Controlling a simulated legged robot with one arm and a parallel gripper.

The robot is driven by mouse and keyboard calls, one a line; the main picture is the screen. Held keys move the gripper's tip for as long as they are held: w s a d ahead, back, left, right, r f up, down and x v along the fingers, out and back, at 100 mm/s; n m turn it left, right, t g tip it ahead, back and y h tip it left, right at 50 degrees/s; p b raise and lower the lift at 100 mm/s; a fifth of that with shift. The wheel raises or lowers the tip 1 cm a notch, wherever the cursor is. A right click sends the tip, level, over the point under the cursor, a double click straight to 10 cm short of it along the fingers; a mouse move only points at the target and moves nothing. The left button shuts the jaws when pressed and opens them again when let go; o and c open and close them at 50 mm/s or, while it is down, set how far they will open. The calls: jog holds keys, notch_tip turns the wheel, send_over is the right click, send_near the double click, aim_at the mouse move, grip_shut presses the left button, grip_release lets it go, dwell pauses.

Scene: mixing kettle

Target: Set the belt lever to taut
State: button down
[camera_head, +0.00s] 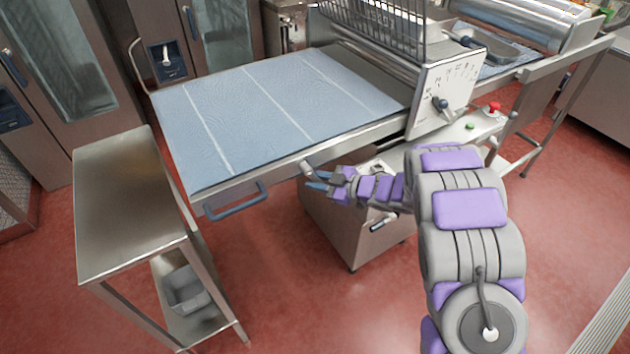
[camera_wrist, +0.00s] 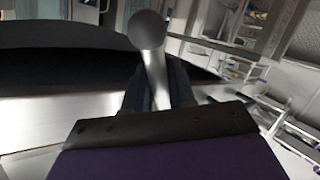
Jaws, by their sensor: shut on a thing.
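The belt lever (camera_head: 306,168) is a short metal lever on the front side rail of the blue belt table. In the wrist view its bright shaft (camera_wrist: 156,75) rises between my fingers and ends in a grey ball knob (camera_wrist: 147,30). My gripper (camera_head: 318,182), with blue fingers in the head view, is shut on the lever's shaft below the knob. The wrist view also shows my dark fingers (camera_wrist: 158,92) on both sides of the shaft. The lever's base is hidden by my gripper. The blue belt (camera_head: 270,95) lies flat, with pale lines across it.
A blue handle (camera_head: 237,203) sticks out from the table's front left end. A black-tipped handle (camera_head: 384,222) is on the cabinet below my arm. A dial panel (camera_head: 447,92) and red button (camera_head: 494,107) are at right. A steel side table (camera_head: 130,200) stands at left.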

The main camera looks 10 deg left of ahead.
jog(key=shift+r, duration=0.1)
dwell(0.3)
jog(key=c, duration=1.1)
grip_release()
jog(key=p+v, duration=0.3)
jog(key=v, duration=1.4)
jog(key=shift+d, duration=0.15)
